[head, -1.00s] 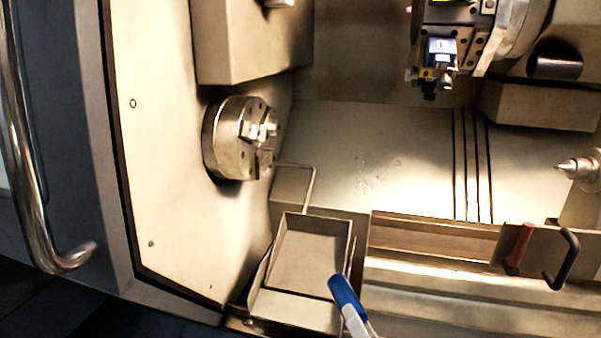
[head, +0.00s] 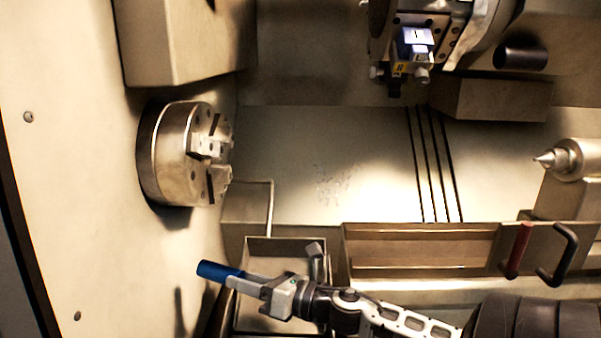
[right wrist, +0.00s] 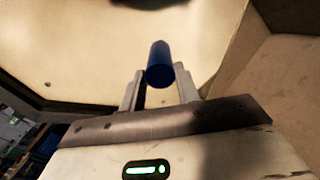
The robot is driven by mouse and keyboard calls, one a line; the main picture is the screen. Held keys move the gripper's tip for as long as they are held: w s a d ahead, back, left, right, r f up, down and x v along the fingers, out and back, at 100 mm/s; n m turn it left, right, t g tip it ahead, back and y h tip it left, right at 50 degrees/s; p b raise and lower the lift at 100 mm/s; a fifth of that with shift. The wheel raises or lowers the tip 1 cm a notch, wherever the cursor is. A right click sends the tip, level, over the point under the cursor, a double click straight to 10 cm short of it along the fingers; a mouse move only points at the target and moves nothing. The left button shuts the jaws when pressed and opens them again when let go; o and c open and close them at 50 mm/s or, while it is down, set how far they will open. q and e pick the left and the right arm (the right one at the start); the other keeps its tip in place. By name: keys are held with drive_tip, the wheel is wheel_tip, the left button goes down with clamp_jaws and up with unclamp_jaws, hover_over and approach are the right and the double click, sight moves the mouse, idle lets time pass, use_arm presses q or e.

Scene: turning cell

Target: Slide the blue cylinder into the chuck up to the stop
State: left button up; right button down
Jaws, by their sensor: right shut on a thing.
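The blue cylinder (head: 216,271) is held in my right gripper (head: 243,281), pointing left and slightly up in the head view. In the right wrist view the blue cylinder (right wrist: 159,64) sticks out between the two fingers of my right gripper (right wrist: 160,88). The round metal chuck (head: 178,155) is on the wall at the left, with its jaws (head: 212,148) facing right. The cylinder is below the chuck in the head view and apart from it. My left gripper is not in view.
A tray (head: 285,247) lies behind and under my right gripper. A tool turret (head: 415,40) hangs at the upper right, and a pointed tailstock centre (head: 556,160) is at the right. A red handle (head: 518,250) and a black handle (head: 562,254) stand at the front right. The space right of the chuck is clear.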

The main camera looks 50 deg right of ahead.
drive_tip(key=w+d+r+n+g+y+b, duration=0.1)
drive_tip(key=w+d+r+n+y, duration=0.1)
drive_tip(key=d+r+n, duration=0.5)
drive_tip(key=s+d+r+n+g+y+b, duration=0.2)
drive_tip(key=d+r+n+y, duration=0.15)
drive_tip(key=d+r, duration=0.85)
use_arm(q)
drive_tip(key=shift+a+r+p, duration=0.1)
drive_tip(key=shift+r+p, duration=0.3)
drive_tip(key=shift+p, duration=2.45)
use_arm(e)
drive_tip(key=s+a+x, duration=0.1)
drive_tip(key=x, duration=1)
drive_tip(key=shift+w+a+r+n, duration=0.2)
drive_tip(key=shift+r+n, duration=0.15)
